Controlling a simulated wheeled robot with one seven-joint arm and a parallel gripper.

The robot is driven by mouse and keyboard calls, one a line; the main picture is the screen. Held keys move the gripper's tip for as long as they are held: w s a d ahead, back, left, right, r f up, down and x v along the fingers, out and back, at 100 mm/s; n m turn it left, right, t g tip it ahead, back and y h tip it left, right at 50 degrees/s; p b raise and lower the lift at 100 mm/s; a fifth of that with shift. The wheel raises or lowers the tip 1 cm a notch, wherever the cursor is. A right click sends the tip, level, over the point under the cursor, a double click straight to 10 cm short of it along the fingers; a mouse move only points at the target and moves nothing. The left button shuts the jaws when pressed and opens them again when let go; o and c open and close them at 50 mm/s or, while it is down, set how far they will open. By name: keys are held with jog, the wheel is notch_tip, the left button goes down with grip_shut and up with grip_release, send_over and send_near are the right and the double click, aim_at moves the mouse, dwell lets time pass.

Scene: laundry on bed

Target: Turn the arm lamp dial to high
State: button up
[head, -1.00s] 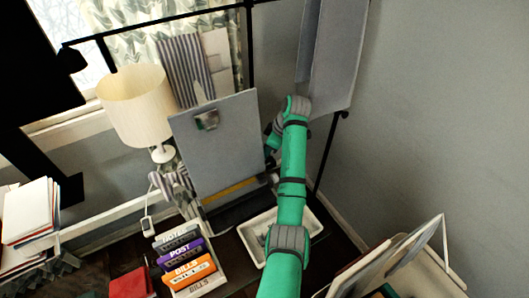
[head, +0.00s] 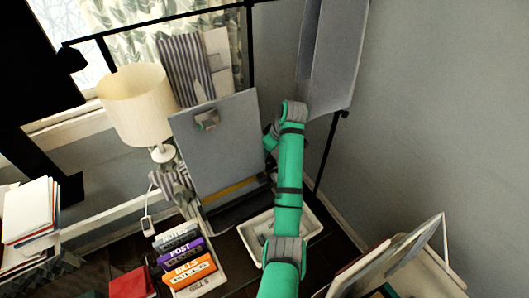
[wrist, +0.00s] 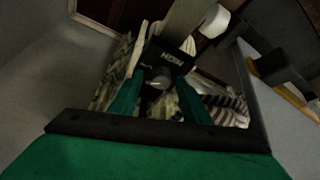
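A small grey rounded knob, seemingly the lamp dial (wrist: 160,76), shows in the wrist view just beyond my fingertips. Behind it is a black plate (wrist: 170,58) with pale lettering that looks like HIGH, seen upside down. My gripper (wrist: 160,92) has its two green fingers apart, one on each side of the knob. I cannot tell whether either finger touches it. The dial's pointer setting is too dark to read. In the head view my gripper and the dial are hidden behind the upright grey panel and my arm.
The grey panel (head: 215,150) stands left of my arm. A cream-shaded lamp (head: 136,104) is farther left. A white tray (head: 250,228) lies below my arm, beside a file rack (head: 205,283). A hanging grey panel (head: 330,50) is at upper right, near the wall.

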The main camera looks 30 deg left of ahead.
jog(key=v, duration=0.7)
jog(key=shift+r, duration=0.25)
jog(key=shift+d, duration=0.1)
